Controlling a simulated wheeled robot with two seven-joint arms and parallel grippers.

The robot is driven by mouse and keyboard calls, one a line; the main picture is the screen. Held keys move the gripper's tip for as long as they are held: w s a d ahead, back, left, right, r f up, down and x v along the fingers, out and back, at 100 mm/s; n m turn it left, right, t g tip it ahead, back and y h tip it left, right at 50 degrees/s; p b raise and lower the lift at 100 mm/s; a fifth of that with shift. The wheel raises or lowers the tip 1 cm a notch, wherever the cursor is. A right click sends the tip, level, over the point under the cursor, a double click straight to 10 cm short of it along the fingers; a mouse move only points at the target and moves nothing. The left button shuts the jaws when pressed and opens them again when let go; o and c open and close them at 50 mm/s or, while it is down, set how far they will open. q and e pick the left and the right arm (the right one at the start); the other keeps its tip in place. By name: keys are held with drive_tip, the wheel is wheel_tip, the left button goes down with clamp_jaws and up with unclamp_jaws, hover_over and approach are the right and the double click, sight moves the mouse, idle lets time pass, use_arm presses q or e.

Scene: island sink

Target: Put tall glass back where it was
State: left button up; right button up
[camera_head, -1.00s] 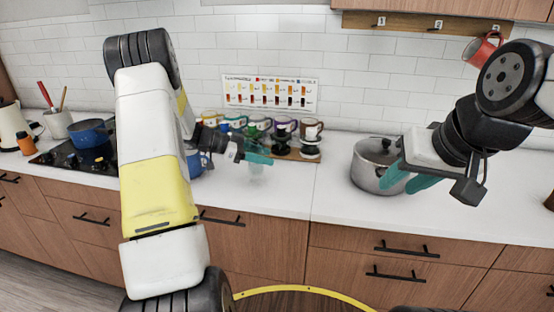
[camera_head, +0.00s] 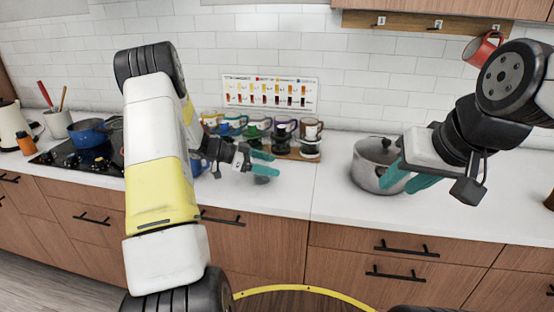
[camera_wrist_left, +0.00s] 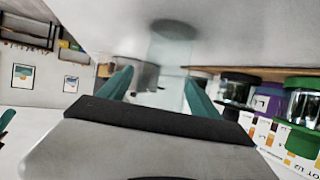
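The tall glass is clear and hard to see. In the left wrist view the tall glass (camera_wrist_left: 171,62) shows just beyond and between my teal fingertips, its round base against the white counter. In the head view its grey base (camera_head: 263,180) shows on the counter just below my left gripper (camera_head: 264,162). My left gripper is open, fingers spread; the wrist view also shows the open fingers (camera_wrist_left: 160,80). Whether a finger touches the glass I cannot tell. My right gripper (camera_head: 408,180) is open and empty in front of the steel pot.
A wooden board (camera_head: 308,157) with several coloured mugs and drippers stands behind the left gripper. A lidded steel pot (camera_head: 372,160) is on the right, a blue pot (camera_head: 88,132) on the cooktop (camera_head: 60,154) at left. The counter between board and pot is clear.

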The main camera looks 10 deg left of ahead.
use_arm(q)
drive_tip(key=shift+r, duration=0.2)
drive_tip(key=v, duration=1.1)
drive_tip(key=w+r+n+t+y, duration=0.2)
drive_tip(key=w+r+t+y, duration=0.15)
drive_tip(key=r, duration=0.45)
drive_tip(key=w+r+n+t+y, duration=0.1)
drive_tip(key=w+r+t+y, duration=0.1)
drive_tip(key=w+r+t, duration=0.45)
drive_tip(key=s+a+r+n+y, duration=0.1)
drive_tip(key=s+r+n+y, duration=0.35)
drive_tip(key=r, duration=0.45)
drive_tip(key=s+d+n+g+y, duration=0.25)
drive_tip(key=s+n+y, duration=0.2)
drive_tip(key=s, duration=0.95)
drive_tip(key=s+d+f+g+h, duration=0.2)
drive_tip(key=s+d+f+g, duration=0.1)
drive_tip(key=s, duration=0.7)
drive_tip(key=s+d+f+n+g+h, duration=0.1)
drive_tip(key=s+d+f, duration=0.4)
drive_tip(key=s, duration=0.6)
drive_tip(key=shift+d+g+h, duration=0.55)
drive_tip(key=shift+d+g, duration=0.5)
drive_tip(key=shift+d, duration=0.05)
